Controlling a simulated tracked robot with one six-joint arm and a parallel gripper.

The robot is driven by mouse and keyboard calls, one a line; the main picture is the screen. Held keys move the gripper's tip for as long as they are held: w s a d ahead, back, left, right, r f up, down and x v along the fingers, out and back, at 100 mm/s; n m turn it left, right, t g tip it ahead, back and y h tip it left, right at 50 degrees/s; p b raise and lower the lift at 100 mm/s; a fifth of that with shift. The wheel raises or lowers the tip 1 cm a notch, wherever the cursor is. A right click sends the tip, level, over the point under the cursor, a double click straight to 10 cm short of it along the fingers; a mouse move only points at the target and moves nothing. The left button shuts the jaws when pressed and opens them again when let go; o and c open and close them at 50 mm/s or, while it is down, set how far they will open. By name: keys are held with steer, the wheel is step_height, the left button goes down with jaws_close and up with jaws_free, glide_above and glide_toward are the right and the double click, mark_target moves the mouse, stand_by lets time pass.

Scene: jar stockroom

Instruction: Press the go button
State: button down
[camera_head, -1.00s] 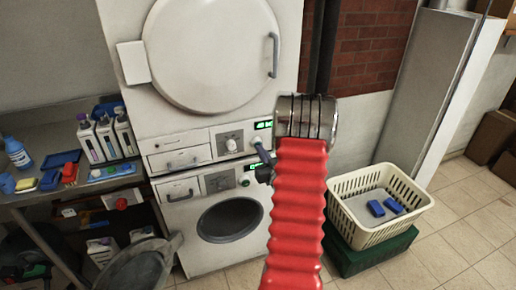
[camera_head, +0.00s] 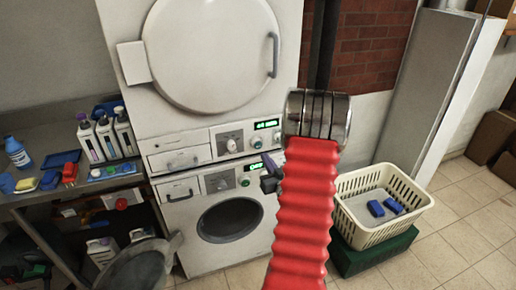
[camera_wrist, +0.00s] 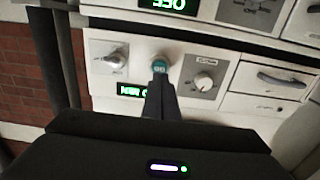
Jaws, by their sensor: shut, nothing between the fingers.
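The go button (camera_wrist: 159,66) is a round teal-green button on the upper machine's control panel. It also shows in the head view (camera_head: 257,142), left of a grey knob and below a green display. My gripper (camera_wrist: 160,88) is shut and empty, and its dark fingertips point at the button in the wrist view. Their tip lies right at the button's lower edge there; I cannot tell whether they touch it. In the head view my gripper (camera_head: 268,168) shows below that button, in front of the panel, partly hidden by my red arm.
The lower machine has a similar panel with a green button (camera_head: 245,182) and a display. A cream basket (camera_head: 418,210) with blue blocks stands on a green crate (camera_head: 365,258) at the right. A bench (camera_head: 100,184) with bottles is at the left.

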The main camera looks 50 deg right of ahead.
steer(key=shift+v, duration=1.85)
steer(key=s+a+f+m+g+y, duration=0.1)
steer(key=s+a+f+g+y, duration=0.1)
steer(key=s+f+g, duration=0.3)
steer(key=s+a+f+m+g+y, duration=0.1)
steer(key=s+f+g, duration=0.2)
steer(key=f+g, duration=0.35)
steer(key=a+r+n+y, duration=0.2)
steer(key=a+r, duration=0.7)
steer(key=a, duration=0.5)
steer(key=s+a+r+n+t+y, duration=0.1)
steer(key=a+r+n+y, duration=0.1)
steer(key=a+r, duration=0.7)
steer(key=a+r+n+y, duration=0.2)
steer(key=a+r, duration=0.7)
steer(key=a, duration=1.2)
steer(key=shift+s+a+n+t, duration=0.2)
steer(key=shift+s+n+t, duration=0.15)
steer(key=shift+n, duration=0.75)
